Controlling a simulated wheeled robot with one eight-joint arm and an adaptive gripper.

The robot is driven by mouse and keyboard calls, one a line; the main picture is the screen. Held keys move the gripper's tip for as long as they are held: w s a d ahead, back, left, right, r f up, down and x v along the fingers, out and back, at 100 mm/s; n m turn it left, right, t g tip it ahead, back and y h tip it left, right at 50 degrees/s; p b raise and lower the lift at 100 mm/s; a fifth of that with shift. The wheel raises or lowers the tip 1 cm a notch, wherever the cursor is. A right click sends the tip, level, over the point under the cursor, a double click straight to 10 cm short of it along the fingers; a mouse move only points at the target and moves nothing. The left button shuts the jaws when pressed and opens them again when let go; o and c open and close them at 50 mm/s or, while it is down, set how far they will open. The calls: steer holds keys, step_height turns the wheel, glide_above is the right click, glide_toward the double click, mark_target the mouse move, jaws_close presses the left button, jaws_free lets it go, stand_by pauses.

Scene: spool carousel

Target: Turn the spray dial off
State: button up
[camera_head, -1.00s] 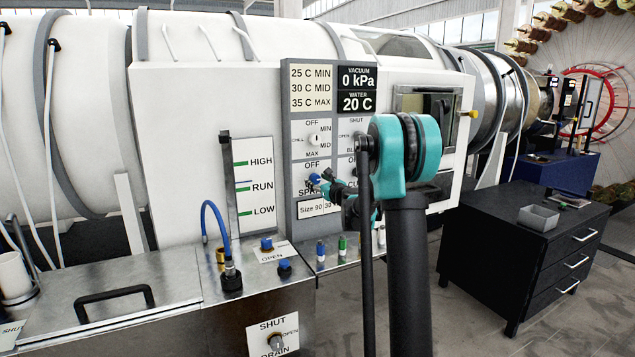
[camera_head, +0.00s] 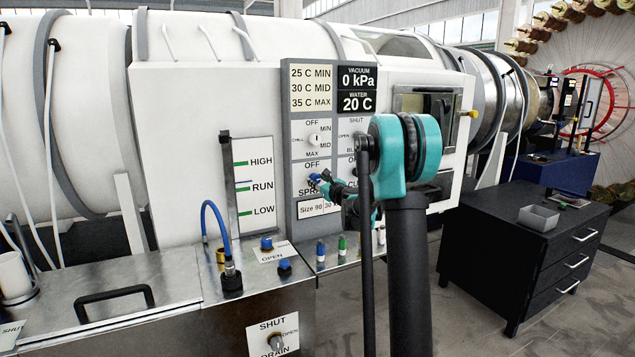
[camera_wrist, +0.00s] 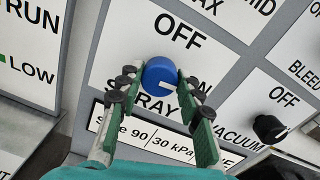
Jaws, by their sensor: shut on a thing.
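The blue spray dial (camera_wrist: 160,72) sits on the white panel, below the word OFF and above the partly covered word SPRAY. A white mark shows on its lower right edge in the wrist view, on the side away from OFF. In the head view, my gripper (camera_head: 324,184) is at the dial (camera_head: 314,178), partly hidden by my own arm.
A black vacuum knob (camera_wrist: 268,128) is to the right in the wrist view. A chill knob (camera_head: 313,139) is above the dial in the head view. A metal ledge with small bottles (camera_head: 342,246) lies below. A black drawer cabinet (camera_head: 520,240) stands at right.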

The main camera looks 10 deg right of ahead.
steer(key=n, duration=0.8)
steer(key=shift+n, duration=0.3)
steer(key=n, duration=0.4)
steer(key=shift+h, duration=0.4)
steer(key=shift+n, duration=1.8)
steer(key=o, duration=1.2)
steer(key=shift+c, duration=0.2)
